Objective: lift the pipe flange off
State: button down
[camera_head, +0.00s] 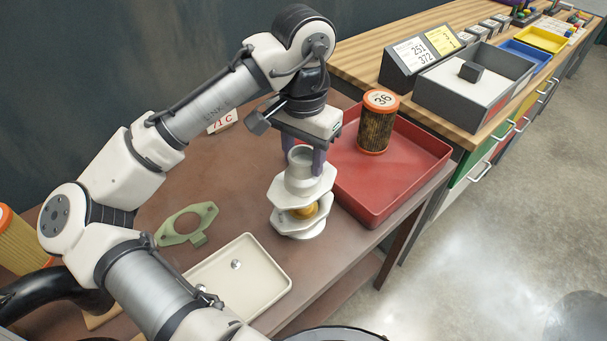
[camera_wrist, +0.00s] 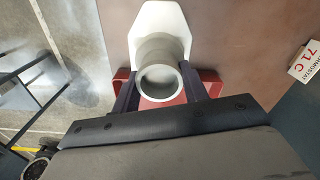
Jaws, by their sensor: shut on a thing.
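The pipe flange (camera_head: 302,188) is a pale grey-white plate with a round pipe neck. My gripper (camera_head: 303,157) points down and is shut on the neck, one dark finger on each side. In the wrist view, the neck of the pipe flange (camera_wrist: 160,50) sits between the fingers of my gripper (camera_wrist: 158,88). Below the flange is a similar pale lower housing (camera_head: 296,226) on the brown table. A gap shows between the two plates, with a brass-coloured part (camera_head: 306,211) in it. The flange's underside is hidden.
A red tray (camera_head: 412,140) with an orange-capped filter (camera_head: 376,122) stands close on the right. A cream tray (camera_head: 262,262) with small metal pieces and a green gasket (camera_head: 186,224) lie to the left. A wooden bench (camera_head: 362,55) with bins is behind.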

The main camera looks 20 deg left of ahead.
notch_tip(320, 180, up, 13)
jog(key=shift+r, duration=0.15)
jog(key=shift+r, duration=0.1)
dwell(0.5)
notch_tip(320, 180, up, 6)
jog(key=p, duration=0.7)
dwell(0.4)
jog(key=shift+f, duration=0.2)
